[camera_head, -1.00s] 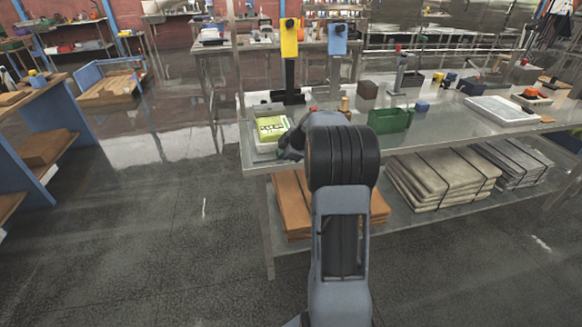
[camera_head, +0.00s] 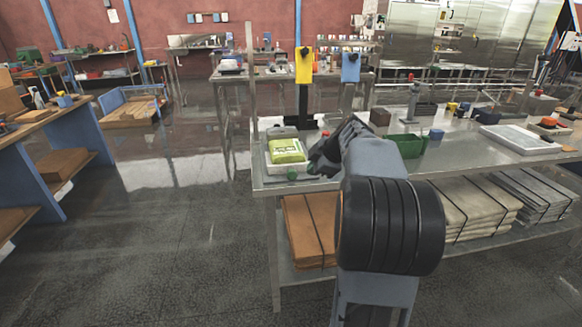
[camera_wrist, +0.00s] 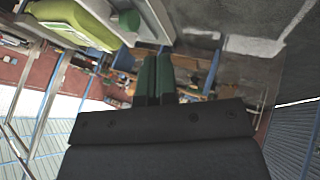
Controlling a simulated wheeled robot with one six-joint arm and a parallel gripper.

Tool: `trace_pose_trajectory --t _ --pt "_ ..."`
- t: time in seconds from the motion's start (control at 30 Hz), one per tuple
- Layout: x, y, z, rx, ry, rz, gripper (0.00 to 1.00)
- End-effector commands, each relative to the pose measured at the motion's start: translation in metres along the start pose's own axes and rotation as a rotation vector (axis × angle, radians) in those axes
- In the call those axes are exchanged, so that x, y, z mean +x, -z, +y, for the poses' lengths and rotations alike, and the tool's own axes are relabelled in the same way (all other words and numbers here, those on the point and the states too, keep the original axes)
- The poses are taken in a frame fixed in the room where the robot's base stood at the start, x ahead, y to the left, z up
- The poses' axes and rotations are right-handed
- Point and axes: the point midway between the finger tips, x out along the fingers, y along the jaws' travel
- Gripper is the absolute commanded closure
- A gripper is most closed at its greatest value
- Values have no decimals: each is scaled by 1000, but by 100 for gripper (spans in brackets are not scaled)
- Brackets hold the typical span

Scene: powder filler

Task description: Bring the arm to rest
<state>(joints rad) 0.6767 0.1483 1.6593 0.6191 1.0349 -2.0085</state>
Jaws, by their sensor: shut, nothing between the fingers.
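My arm rises from the bottom of the head view and reaches over the near left end of the metal bench (camera_head: 440,160). My gripper (camera_wrist: 157,75) shows in the wrist view with its two dark green fingers side by side, shut and empty. In the head view its tip (camera_head: 294,175) is a small green spot in front of a tray with a green and white packet (camera_head: 287,151). The packet also shows at the upper left of the wrist view (camera_wrist: 75,22), apart from the fingers.
A yellow holder (camera_head: 303,66) and a blue holder (camera_head: 350,68) stand on posts behind the packet. A green bin (camera_head: 407,146) and a white tray (camera_head: 520,139) are further right on the bench. Flat stacks (camera_head: 310,230) lie on the lower shelf.

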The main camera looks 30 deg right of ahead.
Motion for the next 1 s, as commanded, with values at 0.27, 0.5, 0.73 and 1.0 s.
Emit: trace_pose_trajectory --t 0.27,0.5,0.73,1.0 --pt "-4 1 0 34 1 1 100" --pt "9 -17 -20 485 35 -71 100" --pt "8 3 -96 1049 67 -277 100" --pt "-29 77 -208 1293 -22 -458 100"
